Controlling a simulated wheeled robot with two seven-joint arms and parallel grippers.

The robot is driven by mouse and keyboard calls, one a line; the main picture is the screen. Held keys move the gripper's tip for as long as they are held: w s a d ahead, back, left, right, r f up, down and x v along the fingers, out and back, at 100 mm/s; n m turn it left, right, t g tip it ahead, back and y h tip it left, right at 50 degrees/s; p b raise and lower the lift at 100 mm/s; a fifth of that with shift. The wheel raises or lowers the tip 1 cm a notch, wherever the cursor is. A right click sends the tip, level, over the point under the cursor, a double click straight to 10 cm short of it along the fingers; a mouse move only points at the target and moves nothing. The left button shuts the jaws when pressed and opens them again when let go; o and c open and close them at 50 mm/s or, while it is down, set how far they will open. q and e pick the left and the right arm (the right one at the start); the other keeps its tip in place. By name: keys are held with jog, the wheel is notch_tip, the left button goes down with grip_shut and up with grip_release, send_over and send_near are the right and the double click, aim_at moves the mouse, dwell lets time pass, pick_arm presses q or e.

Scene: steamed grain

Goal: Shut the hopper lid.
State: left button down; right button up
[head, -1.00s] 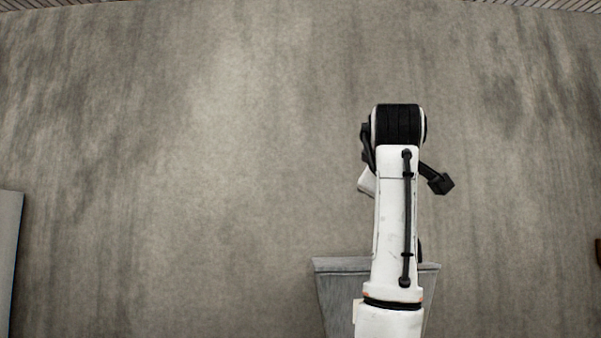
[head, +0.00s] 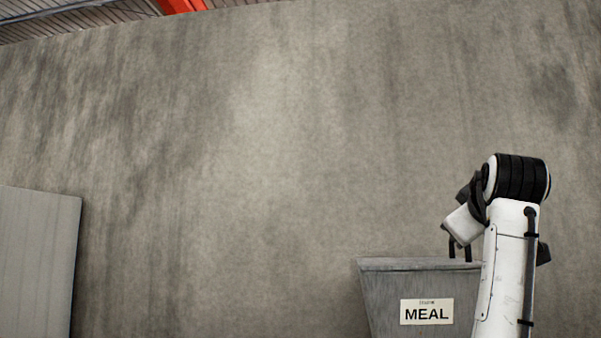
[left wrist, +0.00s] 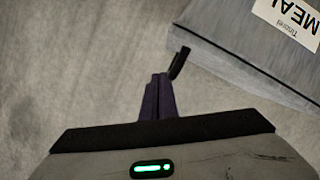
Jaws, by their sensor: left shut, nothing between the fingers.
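The hopper (head: 385,300) is a grey metal bin with a white "MEAL" label (head: 427,311), low and right of centre in the head view. Its upper rim shows, but no lid can be made out. One white arm rises at the right, covering the hopper's right side; its hand (head: 461,226) is near the rim, and I cannot tell whether it touches. The left wrist view shows my left gripper (left wrist: 157,98) with dark fingers together and empty, beside the hopper (left wrist: 235,45), which appears upside down. A short black piece (left wrist: 179,63) is just past the fingertips; I cannot tell what it is.
A stained grey wall (head: 250,170) fills the background. A pale grey panel (head: 38,265) stands at the far left. An orange-red beam (head: 182,5) shows at the top. The space between panel and hopper looks clear.

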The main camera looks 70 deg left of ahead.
pick_arm(q)
jog(key=shift+r, duration=0.1)
dwell(0.3)
jog(key=s+d+r+p, duration=0.2)
jog(key=s+d+r, duration=0.2)
jog(key=d, duration=0.5)
notch_tip(320, 180, up, 2)
jog(key=shift+r, duration=0.15)
